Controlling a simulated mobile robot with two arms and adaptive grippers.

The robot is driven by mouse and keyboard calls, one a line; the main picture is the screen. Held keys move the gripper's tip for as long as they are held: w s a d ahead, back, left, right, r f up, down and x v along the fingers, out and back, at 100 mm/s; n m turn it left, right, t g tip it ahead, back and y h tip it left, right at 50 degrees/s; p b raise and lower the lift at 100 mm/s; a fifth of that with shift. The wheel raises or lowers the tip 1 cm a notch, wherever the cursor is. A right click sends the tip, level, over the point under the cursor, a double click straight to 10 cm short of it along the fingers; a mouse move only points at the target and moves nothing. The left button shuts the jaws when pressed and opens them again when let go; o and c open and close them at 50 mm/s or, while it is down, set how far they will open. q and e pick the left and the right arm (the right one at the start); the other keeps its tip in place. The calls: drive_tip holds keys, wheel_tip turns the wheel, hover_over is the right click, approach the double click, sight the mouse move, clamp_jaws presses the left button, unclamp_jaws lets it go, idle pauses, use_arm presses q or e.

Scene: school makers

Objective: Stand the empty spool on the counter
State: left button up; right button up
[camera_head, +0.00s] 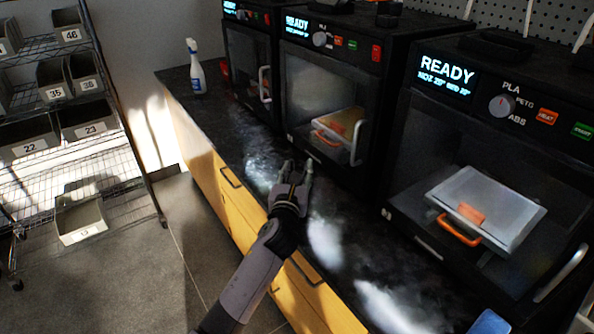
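My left gripper (297,170) is over the dark counter (215,115), in front of the middle printer. Its two fingers point away from me and are parted, with nothing visible between them. I cannot tell whether its tips touch the counter. I do not see an empty spool in this view. My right gripper is not in view.
Three black printers stand along the counter's back: left (247,75), middle (318,97) and right (412,165). A spray bottle (197,75) stands at the far end. A blue thing (490,323) is cut off below. A wire shelf with numbered bins (82,222) stands left.

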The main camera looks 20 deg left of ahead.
use_arm(q)
drive_tip(key=o, duration=0.4)
drive_tip(key=shift+r, duration=0.25)
drive_tip(key=s, duration=0.4)
drive_tip(key=s+d, duration=0.1)
drive_tip(key=s, duration=0.7)
drive_tip(key=shift+d+f, duration=0.1)
drive_tip(key=shift+d, duration=0.15)
